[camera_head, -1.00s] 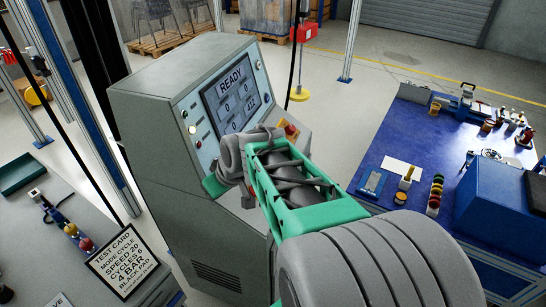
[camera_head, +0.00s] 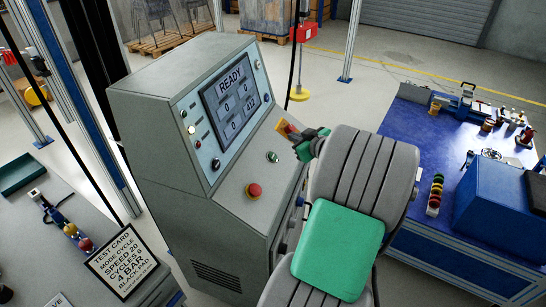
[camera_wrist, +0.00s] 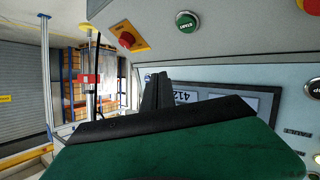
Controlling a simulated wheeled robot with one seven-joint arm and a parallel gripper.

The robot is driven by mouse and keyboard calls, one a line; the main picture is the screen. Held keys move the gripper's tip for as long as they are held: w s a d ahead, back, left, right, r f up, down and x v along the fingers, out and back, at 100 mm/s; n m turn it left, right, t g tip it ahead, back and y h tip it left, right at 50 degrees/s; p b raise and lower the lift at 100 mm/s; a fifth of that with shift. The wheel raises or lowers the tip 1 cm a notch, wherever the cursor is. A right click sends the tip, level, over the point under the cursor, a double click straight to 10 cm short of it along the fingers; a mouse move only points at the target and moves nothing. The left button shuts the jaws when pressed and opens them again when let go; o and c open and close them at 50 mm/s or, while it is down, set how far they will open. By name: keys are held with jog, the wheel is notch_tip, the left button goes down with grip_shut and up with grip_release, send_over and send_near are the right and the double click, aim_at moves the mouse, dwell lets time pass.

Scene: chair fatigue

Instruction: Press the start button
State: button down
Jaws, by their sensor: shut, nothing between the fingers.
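The green start button (camera_head: 272,157) sits on the sloped lower panel of the grey console (camera_head: 165,95). In the wrist view the start button (camera_wrist: 187,20) shows near the top, its label upside down. My gripper (camera_head: 299,143) is beside the panel's right edge, right of and above the start button in the head view. In the wrist view my gripper's dark fingers (camera_wrist: 156,78) are together and empty. Their tips are below and left of the button, apart from it in the picture. The console screen (camera_head: 232,102) reads READY.
A red mushroom button (camera_head: 254,190) stands on the same panel, nearer the front. A red button on a yellow plate (camera_head: 287,127) is close to my gripper. A blue workbench (camera_head: 407,130) with tools stands right. A test card (camera_head: 122,262) is at lower left.

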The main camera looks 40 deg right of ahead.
aim_at(273, 157)
jog(key=w+f+b, duration=0.1)
jog(key=f, duration=0.1)
jog(key=w+a+f, duration=0.1)
jog(key=f, duration=0.1)
jog(key=w+a+f+b, duration=0.1)
jog(key=f, duration=0.1)
jog(key=shift+f+b, duration=0.15)
jog(key=shift+b, duration=0.2)
jog(key=shift+w+a+f+b, duration=0.3)
jog(key=shift+w+f+b, duration=0.2)
jog(key=shift+f+b, duration=0.1)
jog(key=shift+r, duration=0.1)
dwell(1.1)
jog(key=shift+w+a+f+b, duration=0.2)
jog(key=shift+f+b, duration=0.2)
jog(key=shift+b, duration=0.25)
jog(key=shift+w+f+b, duration=0.15)
jog(key=shift+f+b, duration=0.15)
jog(key=shift+b, duration=0.15)
dwell(0.3)
dwell(0.3)
jog(key=shift+s+d+r, duration=0.2)
jog(key=shift+s+r, duration=0.15)
jog(key=shift+r, duration=0.35)
jog(key=shift+r, duration=0.1)
